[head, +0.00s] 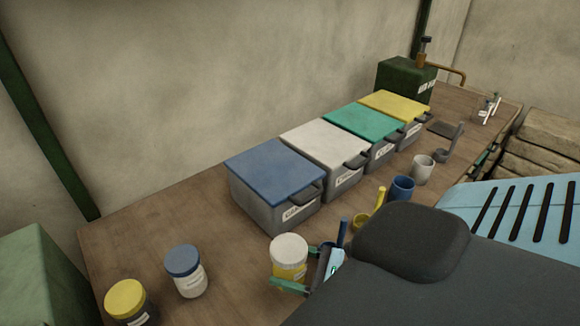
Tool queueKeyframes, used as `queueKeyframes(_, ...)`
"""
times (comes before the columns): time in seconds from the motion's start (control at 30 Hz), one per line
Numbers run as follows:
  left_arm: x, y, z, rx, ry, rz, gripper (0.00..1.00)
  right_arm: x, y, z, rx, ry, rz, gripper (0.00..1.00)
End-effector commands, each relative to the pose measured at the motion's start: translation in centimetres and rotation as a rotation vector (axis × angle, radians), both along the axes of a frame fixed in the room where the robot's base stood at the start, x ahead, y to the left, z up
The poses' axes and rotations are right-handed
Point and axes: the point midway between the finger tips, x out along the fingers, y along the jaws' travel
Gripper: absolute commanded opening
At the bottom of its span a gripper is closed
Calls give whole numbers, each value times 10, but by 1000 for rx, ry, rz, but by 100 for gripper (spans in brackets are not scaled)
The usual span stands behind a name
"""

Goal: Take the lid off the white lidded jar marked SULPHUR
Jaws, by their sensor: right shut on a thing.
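The white-lidded jar (289,250) stands near the front of the table, with a yellow body below its white lid. The marking on its label is too small to read. My right gripper (290,271) comes in from the right and is shut on this jar, its green-tipped fingers on either side of the body. The lid sits on the jar, above the fingers. My left gripper is not in view.
A blue-lidded jar (186,271) and a yellow-lidded jar (129,302) stand to the left. Behind are grey bins with blue (273,168), white (324,144), green and yellow lids. Scoops, a blue cup (402,188) and a white cup (423,169) stand to the right.

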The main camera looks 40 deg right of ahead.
Motion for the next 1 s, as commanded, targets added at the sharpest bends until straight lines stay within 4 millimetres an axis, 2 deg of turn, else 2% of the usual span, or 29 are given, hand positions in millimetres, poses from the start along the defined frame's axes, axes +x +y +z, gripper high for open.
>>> queueKeyframes(0.37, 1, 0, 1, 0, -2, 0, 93, 1, 1, 2, 1, -3, -2, 21)
queueKeyframes(0.57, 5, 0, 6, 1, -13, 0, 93, 8, 15, 10, -5, -10, -68, 21)
queueKeyframes(0.8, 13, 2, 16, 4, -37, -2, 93, 25, 46, 41, -15, -21, -248, 21)
queueKeyframes(1.0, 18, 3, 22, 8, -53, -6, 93, 31, 63, 69, -8, -17, -386, 21)
